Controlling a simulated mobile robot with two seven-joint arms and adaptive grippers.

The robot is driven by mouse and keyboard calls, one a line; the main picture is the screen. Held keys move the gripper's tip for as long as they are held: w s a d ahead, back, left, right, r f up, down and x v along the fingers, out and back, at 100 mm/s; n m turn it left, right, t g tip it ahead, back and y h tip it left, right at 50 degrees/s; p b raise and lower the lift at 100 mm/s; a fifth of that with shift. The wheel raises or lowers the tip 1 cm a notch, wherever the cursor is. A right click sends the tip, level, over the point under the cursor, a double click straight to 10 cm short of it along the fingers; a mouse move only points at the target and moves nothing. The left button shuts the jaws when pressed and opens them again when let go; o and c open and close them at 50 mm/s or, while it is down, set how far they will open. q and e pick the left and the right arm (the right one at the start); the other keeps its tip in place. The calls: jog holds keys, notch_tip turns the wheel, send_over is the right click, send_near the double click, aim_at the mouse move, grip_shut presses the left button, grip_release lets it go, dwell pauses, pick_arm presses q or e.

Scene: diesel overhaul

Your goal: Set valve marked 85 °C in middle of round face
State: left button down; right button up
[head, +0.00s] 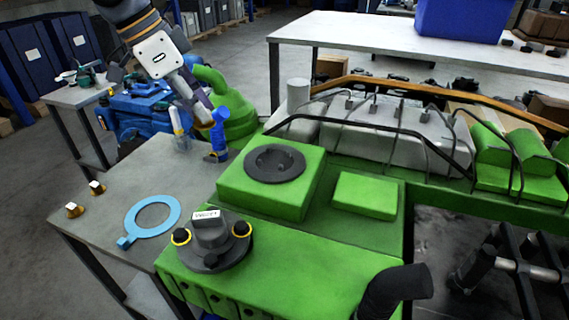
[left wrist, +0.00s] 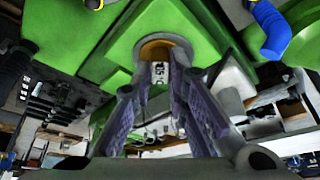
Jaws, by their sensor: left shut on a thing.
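My left gripper (head: 203,116) reaches in from the upper left, over the far end of the grey workbench. In the left wrist view its two fingers (left wrist: 160,84) are shut on a valve (left wrist: 158,72) with a brass flange and a white part with black marking, partly readable as 85. In the head view I cannot make out the held valve clearly. The dark round face (head: 275,162), with a recess in its middle, lies on top of the green block to the right of the gripper, apart from it. My right gripper is not in view.
Two brass valves (head: 75,210) (head: 97,187) stand on the workbench (head: 150,180), with a light blue ring gasket (head: 152,216). A dark cover with knobs (head: 208,245) sits on the green engine's front. Dark pipes cross the engine behind.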

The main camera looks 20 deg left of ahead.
pick_arm(q)
jog(key=shift+d, duration=0.1)
jog(key=w+d+f, duration=0.2)
jog(key=w+f, duration=0.1)
jog(key=w+d+f+b, duration=0.1)
jog(key=w+d+f, duration=0.2)
jog(key=w, duration=0.1)
jog(key=w+d+f, duration=0.3)
jog(key=shift+w+f+b, duration=0.15)
jog(key=shift+f+b, duration=0.1)
jog(key=shift+b, duration=0.1)
jog(key=shift+s+x, duration=0.1)
jog(key=shift+x, duration=0.8)
jog(key=shift+s+x, duration=0.15)
jog(key=shift+x, duration=0.7)
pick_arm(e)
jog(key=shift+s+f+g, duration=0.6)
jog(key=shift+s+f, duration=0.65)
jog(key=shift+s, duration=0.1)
pick_arm(q)
jog(key=shift+a+f, duration=0.2)
jog(key=shift+f, duration=0.1)
jog(key=c, duration=1.6)
grip_release()
jog(key=shift+o, duration=0.2)
